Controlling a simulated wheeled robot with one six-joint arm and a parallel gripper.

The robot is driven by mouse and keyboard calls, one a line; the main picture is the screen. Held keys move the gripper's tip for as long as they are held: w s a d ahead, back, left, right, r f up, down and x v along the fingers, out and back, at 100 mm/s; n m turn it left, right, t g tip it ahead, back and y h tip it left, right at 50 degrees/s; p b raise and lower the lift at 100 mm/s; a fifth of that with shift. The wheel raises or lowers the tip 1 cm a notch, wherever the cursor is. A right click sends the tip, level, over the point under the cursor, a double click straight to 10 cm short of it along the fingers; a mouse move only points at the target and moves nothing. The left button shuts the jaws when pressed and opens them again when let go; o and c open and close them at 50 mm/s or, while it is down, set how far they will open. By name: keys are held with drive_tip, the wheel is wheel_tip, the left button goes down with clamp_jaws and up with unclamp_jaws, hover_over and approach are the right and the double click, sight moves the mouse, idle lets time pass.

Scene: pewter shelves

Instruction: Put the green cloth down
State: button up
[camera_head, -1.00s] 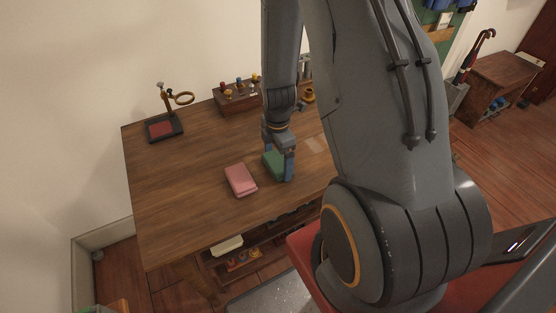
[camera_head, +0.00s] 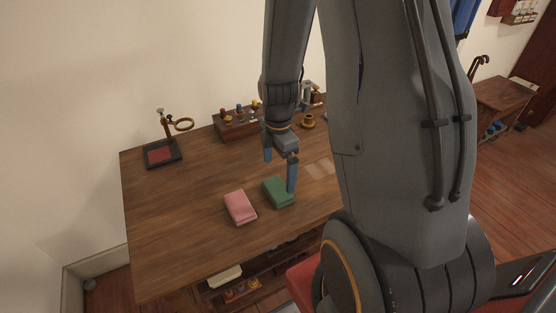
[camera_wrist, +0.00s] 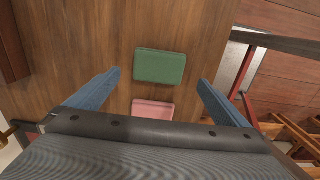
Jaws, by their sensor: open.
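The green cloth (camera_head: 278,192) is a folded block lying flat on the wooden table, just right of the folded pink cloth (camera_head: 240,207). In the wrist view the green cloth (camera_wrist: 160,66) lies flat, apart from both fingers, with the pink cloth (camera_wrist: 153,109) partly hidden behind my gripper's body. My gripper (camera_head: 280,173) is open and empty, above and slightly behind the green cloth. Its blue fingers are spread wide in the wrist view (camera_wrist: 160,92).
The wooden table (camera_head: 180,215) has clear room at its left and front. A stand with a brass ring (camera_head: 166,140) is at the back left. A wooden rack with colored knobs (camera_head: 238,122) and a small brass cup (camera_head: 308,121) stand along the back.

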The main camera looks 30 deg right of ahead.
drive_tip(key=s+a+r+m+t, duration=0.1)
drive_tip(key=s+a+r+m, duration=0.7)
drive_tip(key=m, duration=1)
drive_tip(key=shift+a+r, duration=0.65)
drive_tip(key=shift+r, duration=0.8)
